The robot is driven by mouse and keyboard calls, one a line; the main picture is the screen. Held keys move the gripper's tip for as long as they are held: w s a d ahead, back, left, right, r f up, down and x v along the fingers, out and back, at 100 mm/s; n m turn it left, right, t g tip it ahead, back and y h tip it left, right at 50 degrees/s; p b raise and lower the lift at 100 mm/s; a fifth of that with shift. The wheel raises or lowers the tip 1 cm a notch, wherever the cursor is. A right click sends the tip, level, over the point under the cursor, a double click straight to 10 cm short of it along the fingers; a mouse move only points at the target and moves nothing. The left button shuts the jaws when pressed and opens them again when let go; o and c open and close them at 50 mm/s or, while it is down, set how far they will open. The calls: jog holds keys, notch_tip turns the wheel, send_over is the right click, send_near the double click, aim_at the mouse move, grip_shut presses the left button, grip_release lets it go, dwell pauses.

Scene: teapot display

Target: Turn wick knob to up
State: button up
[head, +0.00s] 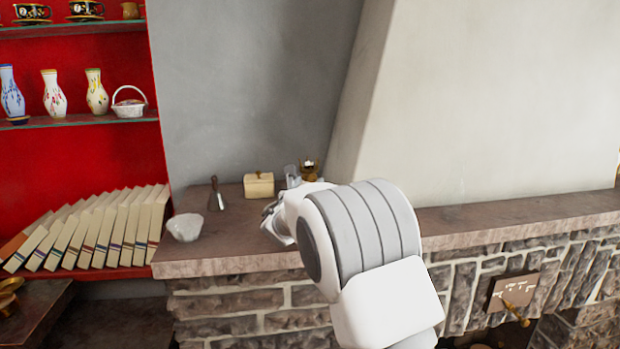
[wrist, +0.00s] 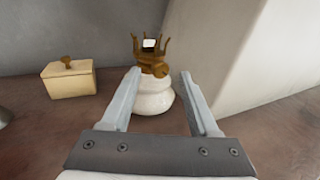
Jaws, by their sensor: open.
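An oil lamp with a rounded white base (wrist: 153,97) and a brass burner with upright prongs (wrist: 143,52) stands on the stone ledge. A small brass knob, seemingly the wick knob (wrist: 159,70), sticks out on the near side of the burner. In the head view the burner (head: 309,168) shows just behind my arm, which hides the base. My gripper (wrist: 160,73) is open and empty. Its fingers frame the lamp's base and the knob, one on each side; I cannot tell the remaining distance. In the head view my arm hides most of the gripper.
A cream lidded box (wrist: 68,82) stands left of the lamp. A clear glass piece (head: 291,175), a handbell (head: 215,195) and a white bowl (head: 185,227) are also on the ledge (head: 235,250). A pale slanted wall (wrist: 222,55) rises close on the lamp's right.

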aim_at(312, 178)
jog(key=shift+w+d, duration=0.25)
jog(key=shift+w, duration=0.95)
grip_shut()
